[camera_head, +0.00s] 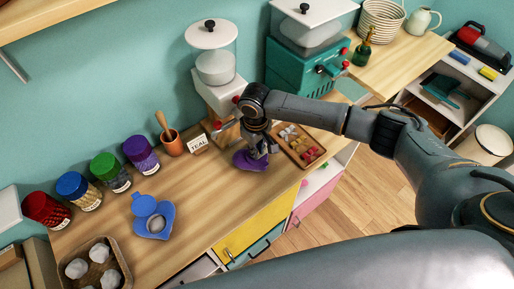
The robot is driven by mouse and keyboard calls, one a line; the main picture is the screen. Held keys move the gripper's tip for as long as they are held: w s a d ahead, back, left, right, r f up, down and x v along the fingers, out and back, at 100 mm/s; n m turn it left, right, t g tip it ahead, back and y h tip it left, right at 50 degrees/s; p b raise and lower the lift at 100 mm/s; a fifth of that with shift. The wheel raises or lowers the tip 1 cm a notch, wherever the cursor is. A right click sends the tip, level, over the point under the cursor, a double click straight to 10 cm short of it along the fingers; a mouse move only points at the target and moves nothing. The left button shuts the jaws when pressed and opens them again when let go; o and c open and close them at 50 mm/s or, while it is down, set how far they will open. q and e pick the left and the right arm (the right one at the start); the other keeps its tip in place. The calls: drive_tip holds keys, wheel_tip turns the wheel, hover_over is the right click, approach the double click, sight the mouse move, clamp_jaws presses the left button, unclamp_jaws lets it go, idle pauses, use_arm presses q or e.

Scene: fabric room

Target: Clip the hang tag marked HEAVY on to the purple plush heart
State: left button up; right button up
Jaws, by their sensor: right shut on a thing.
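The purple plush heart (248,161) lies on the wooden counter, left of a small tray. My right gripper (261,153) points down at the heart's upper right side and partly covers it. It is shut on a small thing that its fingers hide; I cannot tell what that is. Small grey-white, yellow and red pieces lie in the tray (313,161); they may be hang tags. No HEAVY marking can be read. My left gripper is not in view.
A blue heart-shaped item (157,225) lies further left, near several lidded jars (110,173). A dispenser (215,75) stands behind. The counter between the blue item and purple heart is clear.

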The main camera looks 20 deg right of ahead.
drive_tip(key=shift+f, duration=0.1)
idle(0.3)
drive_tip(key=o, duration=0.8)
drive_tip(key=r, duration=1.2)
drive_tip(key=shift+s+a, duration=0.15)
drive_tip(key=shift+a, duration=0.05)
drive_tip(key=shift+r, duration=0.1)
